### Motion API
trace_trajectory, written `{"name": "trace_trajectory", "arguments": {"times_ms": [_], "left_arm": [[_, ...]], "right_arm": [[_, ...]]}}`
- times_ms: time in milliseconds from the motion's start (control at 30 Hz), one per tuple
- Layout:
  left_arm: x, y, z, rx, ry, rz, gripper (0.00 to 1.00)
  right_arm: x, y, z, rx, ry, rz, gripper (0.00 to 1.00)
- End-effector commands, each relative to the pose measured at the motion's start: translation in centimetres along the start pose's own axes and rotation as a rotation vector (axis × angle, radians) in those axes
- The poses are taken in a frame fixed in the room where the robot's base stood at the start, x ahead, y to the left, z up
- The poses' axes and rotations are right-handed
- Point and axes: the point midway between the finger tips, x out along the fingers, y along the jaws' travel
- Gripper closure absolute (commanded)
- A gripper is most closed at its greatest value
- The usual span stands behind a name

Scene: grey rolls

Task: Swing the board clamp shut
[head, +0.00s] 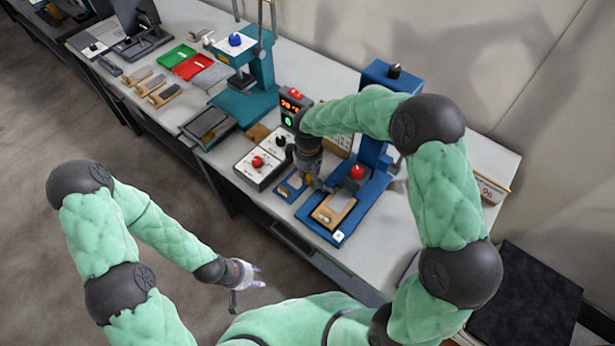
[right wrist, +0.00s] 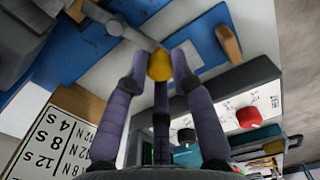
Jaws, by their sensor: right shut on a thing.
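The board clamp shows in the right wrist view as a grey metal lever (right wrist: 115,25) with a yellow knob (right wrist: 160,65) at its end. My right gripper (head: 310,182) is at the blue fixture (head: 372,201), and its purple fingers are closed around the yellow knob in the right wrist view. The fingers and wrist hide most of the clamp in the head view. A tan board (head: 333,208) lies on the front of the blue fixture. My left gripper (head: 257,277) is empty, fingers apart, out over the floor in front of the table.
A white control box (head: 262,165) with a red knob stands left of the right gripper. A small blue plate (head: 291,186) lies between box and fixture. A teal press (head: 257,80) and trays are farther left.

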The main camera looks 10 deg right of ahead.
Motion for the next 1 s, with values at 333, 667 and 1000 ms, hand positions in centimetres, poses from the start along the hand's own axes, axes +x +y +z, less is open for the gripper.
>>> {"name": "trace_trajectory", "arguments": {"times_ms": [333,667,1000], "left_arm": [[0.11,-0.04,0.00,0.000,0.000,0.000,0.60],[0.11,-0.04,-0.01,0.000,0.000,0.000,0.60],[0.11,-0.04,0.00,0.000,0.000,0.000,0.60]], "right_arm": [[0.00,0.37,-0.14,0.070,0.000,0.000,1.00],[-0.01,0.39,-0.16,0.073,0.001,0.000,1.00],[-0.01,0.37,-0.14,0.071,0.001,0.000,0.51]]}}
